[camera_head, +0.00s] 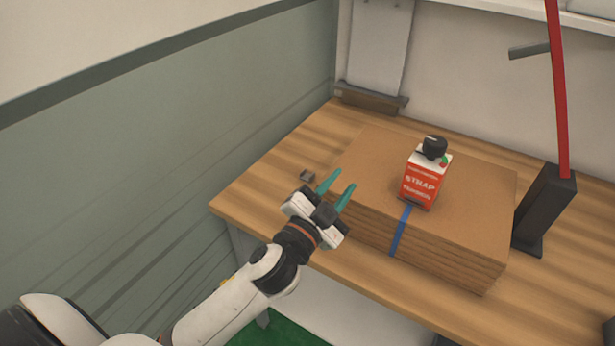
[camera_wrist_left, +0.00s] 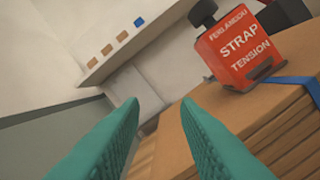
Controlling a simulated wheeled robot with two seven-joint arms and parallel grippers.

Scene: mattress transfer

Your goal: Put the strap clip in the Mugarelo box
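A small dark grey metal piece (camera_head: 307,176), which looks like the strap clip, lies on the wooden table left of the cardboard stack. My left gripper (camera_head: 338,186) is open and empty, with teal fingers apart. In the head view it is just right of the clip, by the stack's left front corner. The left wrist view shows both fingers (camera_wrist_left: 158,106) spread with nothing held between them; I cannot make out the clip there. No box marked Mugarelo can be read in either view. My right gripper is not in view.
A cardboard stack (camera_head: 370,170) with a blue strap (camera_head: 400,232) fills the middle of the wooden table (camera_head: 260,190). A red-and-white strap tension tool (camera_head: 420,184) stands on it. A black stand (camera_head: 543,208) with a red pole is at right. A green wall borders the left.

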